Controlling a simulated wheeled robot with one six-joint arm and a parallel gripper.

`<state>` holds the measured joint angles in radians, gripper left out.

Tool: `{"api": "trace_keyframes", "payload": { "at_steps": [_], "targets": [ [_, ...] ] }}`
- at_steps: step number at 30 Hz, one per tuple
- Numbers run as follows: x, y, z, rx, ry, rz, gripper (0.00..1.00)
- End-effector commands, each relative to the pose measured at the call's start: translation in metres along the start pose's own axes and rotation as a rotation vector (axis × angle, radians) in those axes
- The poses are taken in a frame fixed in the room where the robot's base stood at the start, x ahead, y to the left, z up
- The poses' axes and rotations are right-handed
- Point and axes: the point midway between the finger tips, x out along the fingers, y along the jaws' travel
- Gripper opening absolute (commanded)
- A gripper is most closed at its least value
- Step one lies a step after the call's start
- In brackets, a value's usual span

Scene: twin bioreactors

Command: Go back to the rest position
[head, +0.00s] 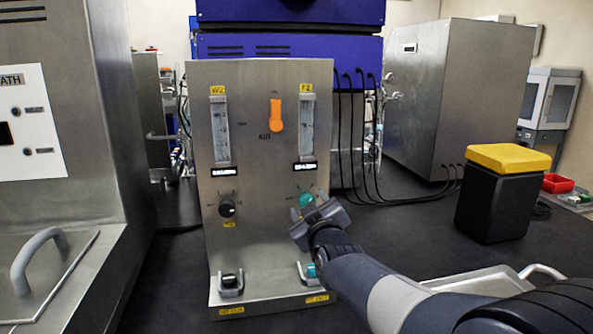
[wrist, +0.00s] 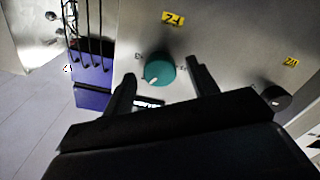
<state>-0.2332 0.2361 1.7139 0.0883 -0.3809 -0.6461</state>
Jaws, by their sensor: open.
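My gripper (head: 318,218) is in front of the lower right part of a steel control panel (head: 258,130), close to a teal knob (head: 306,200). In the wrist view the gripper (wrist: 162,80) is open, with one finger on each side of the teal knob (wrist: 160,69). The knob sits between or just beyond the fingertips; I cannot tell whether they touch it. My arm reaches in from the lower right.
The panel also has a black knob (head: 227,208), an orange handle (head: 276,115) and two flow tubes. Black cables (head: 362,150) hang on its right. A black box with a yellow lid (head: 508,158) stands right. A steel tray (head: 480,281) lies near my arm. Open floor lies between.

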Motion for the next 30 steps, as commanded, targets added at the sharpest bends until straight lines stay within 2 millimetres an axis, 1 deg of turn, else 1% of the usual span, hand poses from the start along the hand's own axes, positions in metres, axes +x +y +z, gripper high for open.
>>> {"api": "trace_keyframes", "payload": {
  "at_steps": [1, 4, 10, 23, 26, 30],
  "targets": [
    [0.000, 0.002, -0.003, -0.035, -0.003, -0.002, 0.56],
    [0.000, 0.002, -0.002, -0.097, -0.002, -0.001, 0.56],
    [0.000, 0.000, -0.001, -0.167, -0.001, 0.000, 0.56],
    [0.000, -0.001, 0.001, -0.178, -0.002, -0.001, 0.56],
    [-0.002, -0.002, 0.005, -0.174, -0.008, -0.005, 0.56],
    [-0.007, -0.008, 0.016, -0.159, -0.030, -0.022, 0.56]
  ]
}}
